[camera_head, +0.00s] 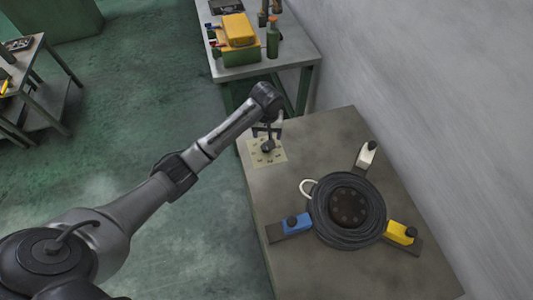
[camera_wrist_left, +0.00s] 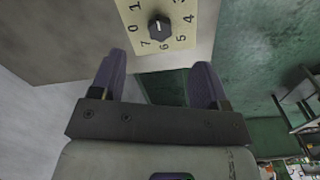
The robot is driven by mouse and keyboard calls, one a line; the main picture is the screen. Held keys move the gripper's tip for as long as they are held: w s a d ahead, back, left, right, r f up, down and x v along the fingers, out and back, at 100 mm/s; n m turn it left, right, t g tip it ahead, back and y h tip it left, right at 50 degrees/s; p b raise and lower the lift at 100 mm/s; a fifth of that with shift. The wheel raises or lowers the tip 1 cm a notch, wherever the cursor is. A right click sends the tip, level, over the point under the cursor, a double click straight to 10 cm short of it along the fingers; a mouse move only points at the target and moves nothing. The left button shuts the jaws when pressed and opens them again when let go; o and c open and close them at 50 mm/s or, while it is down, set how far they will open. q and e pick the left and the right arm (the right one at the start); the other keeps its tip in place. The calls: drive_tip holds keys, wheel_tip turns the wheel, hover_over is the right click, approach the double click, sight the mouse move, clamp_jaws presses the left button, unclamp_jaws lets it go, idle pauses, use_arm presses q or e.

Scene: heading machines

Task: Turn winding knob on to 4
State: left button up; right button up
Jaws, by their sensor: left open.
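The winding knob (camera_wrist_left: 159,27) is a small black knob on a cream dial plate (camera_wrist_left: 180,40) with black numbers around it. In the left wrist view 4 is to the right of the knob, 0 to its left and 6 below it. A pale mark shows on the knob, but I cannot tell surely which number it points to. In the head view the dial plate (camera_head: 279,158) lies on the grey machine top, with the knob (camera_head: 267,147) partly hidden by the gripper. My left gripper (camera_head: 267,130) is open near the knob; its fingers (camera_wrist_left: 157,65) appear apart from it.
A black coil (camera_head: 348,210) with blue (camera_head: 291,223), yellow (camera_head: 400,232) and white (camera_head: 366,156) clamps sits on the same grey top (camera_head: 325,135). A workbench (camera_head: 285,60) with a yellow box (camera_head: 238,40) and a green bottle (camera_head: 272,38) stands behind. A wall rises at right.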

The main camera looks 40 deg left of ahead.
sight(266, 147)
use_arm(q)
drive_tip(key=shift+n, duration=0.5)
drive_tip(key=f+b, duration=0.1)
drive_tip(key=f, duration=0.3)
drive_tip(key=w+a+f, duration=0.1)
drive_tip(key=f, duration=0.2)
drive_tip(key=w+a+f+b, duration=0.1)
drive_tip(key=f, duration=0.3)
drive_tip(key=shift+f+b, duration=0.3)
drive_tip(key=shift+f, duration=0.7)
use_arm(e)
drive_tip(key=shift+a+f, duration=0.15)
drive_tip(key=shift+f, duration=1.6)
use_arm(q)
drive_tip(key=c, duration=0.9)
drive_tip(key=shift+r, duration=0.1)
drive_tip(key=shift+c, duration=0.2)
use_arm(e)
drive_tip(key=shift+a+r, duration=0.1)
drive_tip(key=shift+a, duration=0.05)
